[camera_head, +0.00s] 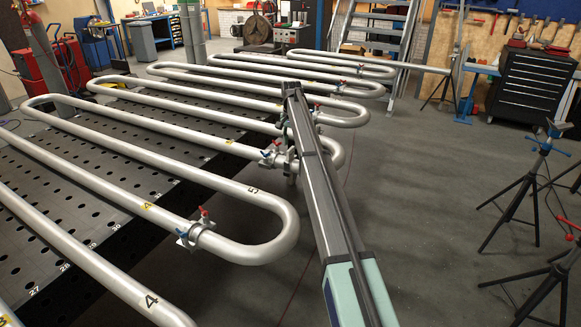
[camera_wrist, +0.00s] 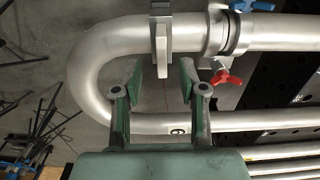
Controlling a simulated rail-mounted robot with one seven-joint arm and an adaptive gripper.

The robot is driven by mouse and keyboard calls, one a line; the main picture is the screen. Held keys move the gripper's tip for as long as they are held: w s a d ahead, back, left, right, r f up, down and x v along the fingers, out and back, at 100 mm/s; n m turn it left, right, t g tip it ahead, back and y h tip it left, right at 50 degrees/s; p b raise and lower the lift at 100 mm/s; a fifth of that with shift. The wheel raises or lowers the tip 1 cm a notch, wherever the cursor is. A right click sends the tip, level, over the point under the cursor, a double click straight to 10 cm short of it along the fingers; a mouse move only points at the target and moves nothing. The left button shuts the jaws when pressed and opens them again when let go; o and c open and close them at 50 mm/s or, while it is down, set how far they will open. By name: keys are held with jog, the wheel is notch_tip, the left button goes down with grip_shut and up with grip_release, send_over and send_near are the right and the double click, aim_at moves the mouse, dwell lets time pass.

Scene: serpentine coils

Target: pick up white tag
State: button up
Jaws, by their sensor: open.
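The white tag (camera_wrist: 163,45) hangs across the silver pipe (camera_wrist: 110,37) near its bend in the wrist view. It is a pale, narrow piece whose lower end points down toward my gripper. My gripper (camera_wrist: 160,75) is open, with one green finger on each side below the tag. The tag's lower tip reaches about between the fingertips; whether it touches either finger I cannot tell. In the head view my gripper (camera_head: 289,163) is at the bend of a coil, and the tag is not clearly visible there.
A clamp with a red handle (camera_wrist: 226,77) and a blue handle (camera_wrist: 252,5) sits on the pipe just right of the tag. Parallel coils lie on a perforated table (camera_head: 95,190). Black tripods (camera_head: 527,190) stand at the right. Open floor (camera_head: 420,190) lies between.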

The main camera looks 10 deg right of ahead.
aim_at(290, 149)
jog(key=shift+a+f+p, duration=0.15)
jog(key=shift+f+p, duration=1.05)
jog(key=shift+f, duration=1.4)
grip_shut()
